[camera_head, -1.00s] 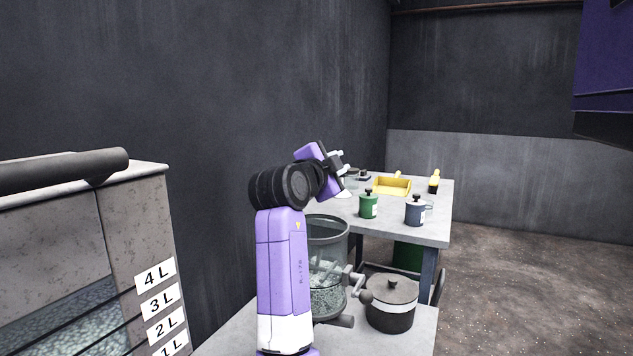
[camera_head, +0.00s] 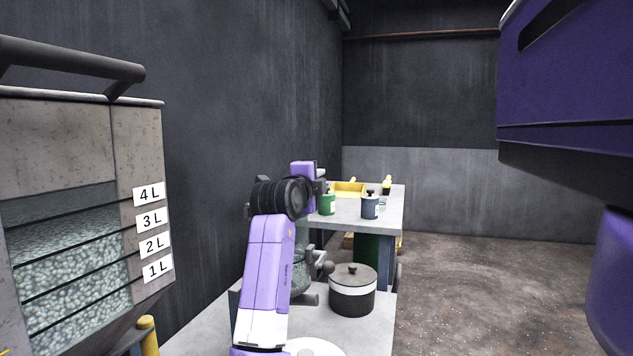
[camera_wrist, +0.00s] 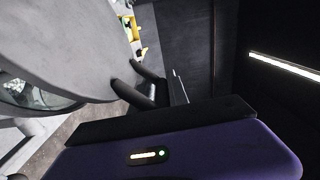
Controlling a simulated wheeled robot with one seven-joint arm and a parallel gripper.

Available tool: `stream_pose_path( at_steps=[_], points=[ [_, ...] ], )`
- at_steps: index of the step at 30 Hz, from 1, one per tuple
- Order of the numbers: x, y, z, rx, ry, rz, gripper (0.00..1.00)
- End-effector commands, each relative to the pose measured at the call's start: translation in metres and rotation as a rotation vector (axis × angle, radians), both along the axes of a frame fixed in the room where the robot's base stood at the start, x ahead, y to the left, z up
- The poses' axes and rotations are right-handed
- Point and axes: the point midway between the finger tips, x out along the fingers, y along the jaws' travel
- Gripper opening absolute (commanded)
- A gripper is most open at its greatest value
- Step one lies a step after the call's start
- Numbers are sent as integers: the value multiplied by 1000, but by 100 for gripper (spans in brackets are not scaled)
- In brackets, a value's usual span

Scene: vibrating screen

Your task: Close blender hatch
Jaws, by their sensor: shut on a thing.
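The blender (camera_head: 301,278) stands on the near table, mostly hidden behind my purple arm. Its crank side shows just right of the arm. In the wrist view a large grey round plate, which looks like the blender hatch (camera_wrist: 70,45), fills the upper left, with curved glass below it. My gripper (camera_head: 320,187) is raised above the blender. In the wrist view the dark fingers of my gripper (camera_wrist: 124,73) are at the plate's edge, shut on it. The exact grip and the hatch hinge are hidden.
A dark lidded pot (camera_head: 352,291) stands right of the blender. Behind, a second table (camera_head: 391,224) holds a green canister (camera_head: 327,203), a blue mug (camera_head: 370,205) and a yellow tray (camera_head: 349,189). A hopper with litre labels (camera_head: 150,220) is at left. Floor at right is open.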

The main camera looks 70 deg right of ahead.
Motion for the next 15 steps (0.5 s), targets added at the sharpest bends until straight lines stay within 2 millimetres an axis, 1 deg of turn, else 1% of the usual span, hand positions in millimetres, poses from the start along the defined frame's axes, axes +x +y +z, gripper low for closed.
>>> stream_pose_path(
  at_steps=[1, 8, 9, 11, 12, 15],
  points=[
    [4, 2, 0, -1, -2, 8, 0],
    [4, 2, 0, -1, -1, 8, 0],
    [4, 2, 0, -1, 0, 8, 22],
    [4, 2, 0, -1, 0, 8, 34],
    [4, 2, 0, -1, 0, 7, 36],
    [3, 1, 0, 0, 0, 5, 36]
  ],
)
